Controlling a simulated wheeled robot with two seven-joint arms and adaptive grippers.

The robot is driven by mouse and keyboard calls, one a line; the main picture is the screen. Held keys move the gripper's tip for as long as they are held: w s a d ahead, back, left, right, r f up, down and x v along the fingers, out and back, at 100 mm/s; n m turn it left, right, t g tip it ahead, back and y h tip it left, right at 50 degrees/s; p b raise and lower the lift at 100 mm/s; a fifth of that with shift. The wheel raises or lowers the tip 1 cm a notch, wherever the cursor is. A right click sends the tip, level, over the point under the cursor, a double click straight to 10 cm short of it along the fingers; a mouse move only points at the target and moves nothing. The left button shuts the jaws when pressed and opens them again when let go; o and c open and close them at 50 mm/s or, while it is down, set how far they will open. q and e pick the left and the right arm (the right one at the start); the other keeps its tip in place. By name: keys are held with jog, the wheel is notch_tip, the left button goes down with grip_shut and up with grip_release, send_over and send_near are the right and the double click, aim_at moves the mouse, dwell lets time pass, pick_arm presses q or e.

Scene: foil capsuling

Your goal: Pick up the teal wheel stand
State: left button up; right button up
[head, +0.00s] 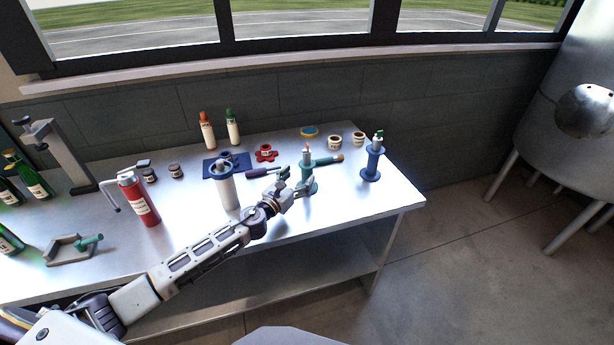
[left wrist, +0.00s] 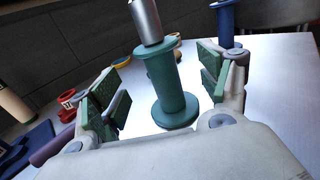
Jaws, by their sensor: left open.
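The teal wheel stand (head: 307,174) stands upright on the metal table, right of the middle. In the left wrist view the teal wheel stand (left wrist: 168,88) is a spool-shaped post with a wide round foot, and a silver cylinder rises from its top. My left gripper (head: 296,183) is open beside the stand on its near left side. In the left wrist view the stand shows between and beyond the green finger pads of my left gripper (left wrist: 160,88). I cannot see contact between the pads and the stand. My right gripper is not in view.
A blue spool stand (head: 372,164) stands to the right near the table (head: 390,200) edge. A teal tool (head: 325,161) lies behind the teal stand.

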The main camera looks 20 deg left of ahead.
aim_at(304, 172)
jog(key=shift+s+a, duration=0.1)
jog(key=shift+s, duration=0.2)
pick_arm(q)
jog(key=shift+w+d, duration=0.25)
jog(key=shift+w, duration=0.45)
jog(key=shift+x, duration=1.6)
jog(key=shift+w+d, duration=0.15)
jog(key=shift+w, duration=0.4)
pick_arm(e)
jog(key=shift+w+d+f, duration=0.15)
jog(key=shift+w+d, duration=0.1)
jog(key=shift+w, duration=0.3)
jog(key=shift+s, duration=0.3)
